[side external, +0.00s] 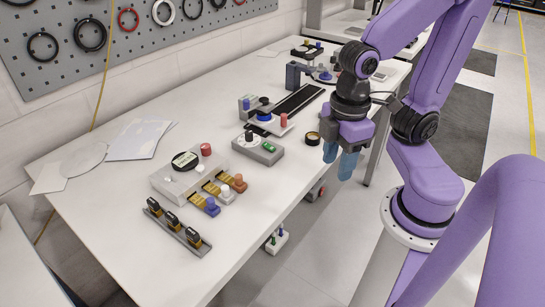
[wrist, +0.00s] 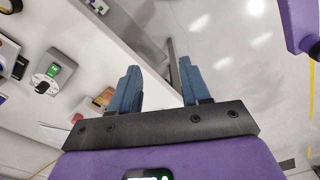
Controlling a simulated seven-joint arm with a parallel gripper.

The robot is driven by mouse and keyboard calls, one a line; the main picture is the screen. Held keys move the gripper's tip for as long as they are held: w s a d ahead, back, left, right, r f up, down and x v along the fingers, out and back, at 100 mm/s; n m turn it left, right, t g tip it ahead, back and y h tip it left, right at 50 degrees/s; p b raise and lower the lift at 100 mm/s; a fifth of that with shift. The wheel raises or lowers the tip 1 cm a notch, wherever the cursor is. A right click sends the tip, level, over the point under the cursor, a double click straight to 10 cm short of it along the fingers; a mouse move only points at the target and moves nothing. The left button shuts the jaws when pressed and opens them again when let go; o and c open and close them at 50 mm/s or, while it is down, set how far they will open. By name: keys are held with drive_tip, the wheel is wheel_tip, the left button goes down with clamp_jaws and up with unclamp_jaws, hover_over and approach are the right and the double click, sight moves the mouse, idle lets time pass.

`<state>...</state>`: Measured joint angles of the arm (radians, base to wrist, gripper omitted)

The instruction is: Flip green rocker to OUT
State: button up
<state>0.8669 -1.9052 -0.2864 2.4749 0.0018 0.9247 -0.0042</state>
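The green rocker (side external: 269,147) sits on the top of a small grey box (side external: 257,152) with a black knob (side external: 249,137), near the front edge of the table. In the wrist view the green rocker (wrist: 53,69) shows at the left, with the black knob (wrist: 42,87) beside it. Its label and which way it is tipped are too small to read. My gripper (side external: 339,160) is to the right of the box in the side view, beyond the table edge and apart from the box. Its blue fingers are spread and empty in the wrist view (wrist: 158,68).
A white block (side external: 172,184) with a red knob and blue, white and orange pieces stands front left. A dark strip of black switches (side external: 178,227) lies before it. A roll of tape (side external: 312,139) and a base with blue and red knobs (side external: 270,122) stand near the box.

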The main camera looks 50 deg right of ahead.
drive_tip(key=w+d+r+m, duration=0.2)
drive_tip(key=w+m, duration=0.4)
drive_tip(key=w, duration=0.8)
drive_tip(key=m, duration=0.6)
approach(273, 148)
drive_tip(key=f, duration=0.7)
drive_tip(key=shift+a+f, duration=0.25)
drive_tip(key=shift+w, duration=0.1)
clamp_jaws()
